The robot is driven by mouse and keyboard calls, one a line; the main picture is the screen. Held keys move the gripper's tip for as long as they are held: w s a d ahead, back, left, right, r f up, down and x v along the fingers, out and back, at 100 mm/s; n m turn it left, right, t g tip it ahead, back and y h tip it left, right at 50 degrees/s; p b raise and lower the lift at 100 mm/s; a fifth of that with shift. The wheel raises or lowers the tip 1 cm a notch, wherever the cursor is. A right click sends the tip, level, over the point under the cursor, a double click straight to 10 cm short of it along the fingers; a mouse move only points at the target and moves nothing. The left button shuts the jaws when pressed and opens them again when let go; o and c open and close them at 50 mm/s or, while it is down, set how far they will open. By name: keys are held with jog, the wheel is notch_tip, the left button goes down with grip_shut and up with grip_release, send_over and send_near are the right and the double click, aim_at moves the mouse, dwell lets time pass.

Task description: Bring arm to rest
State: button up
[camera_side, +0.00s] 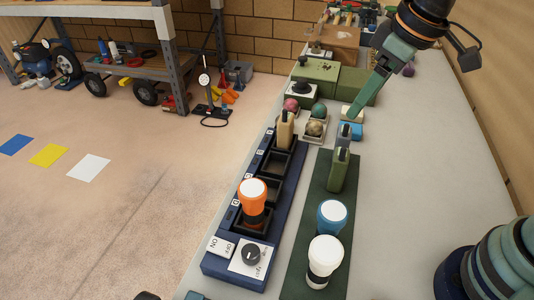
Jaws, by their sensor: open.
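My gripper (368,92) hangs at the upper right, over the far part of the bench (415,190), with a long green finger pointing down and left. It is open, and I see nothing held in it. Its fingertip shows close to a small pale-and-blue block (351,131); I cannot tell whether they touch. The other finger is not clearly seen.
A navy rack (222,262) holds an orange-and-white lamp-like piece (252,198) and a beige piece (285,128). A green mat (303,262) bears a white piece (324,258), a blue one (331,215) and a green one (340,168). Bench right of the mat is clear.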

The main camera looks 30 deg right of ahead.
jog(key=s+d+m+t+h, duration=0.1)
jog(key=s+d+m+t, duration=0.1)
jog(key=d, duration=0.7)
jog(key=s+m, duration=0.1)
jog(key=m, duration=0.1)
jog(key=shift+s+d+f+m, duration=0.15)
jog(key=shift+d+m, duration=0.1)
jog(key=shift+m, duration=0.05)
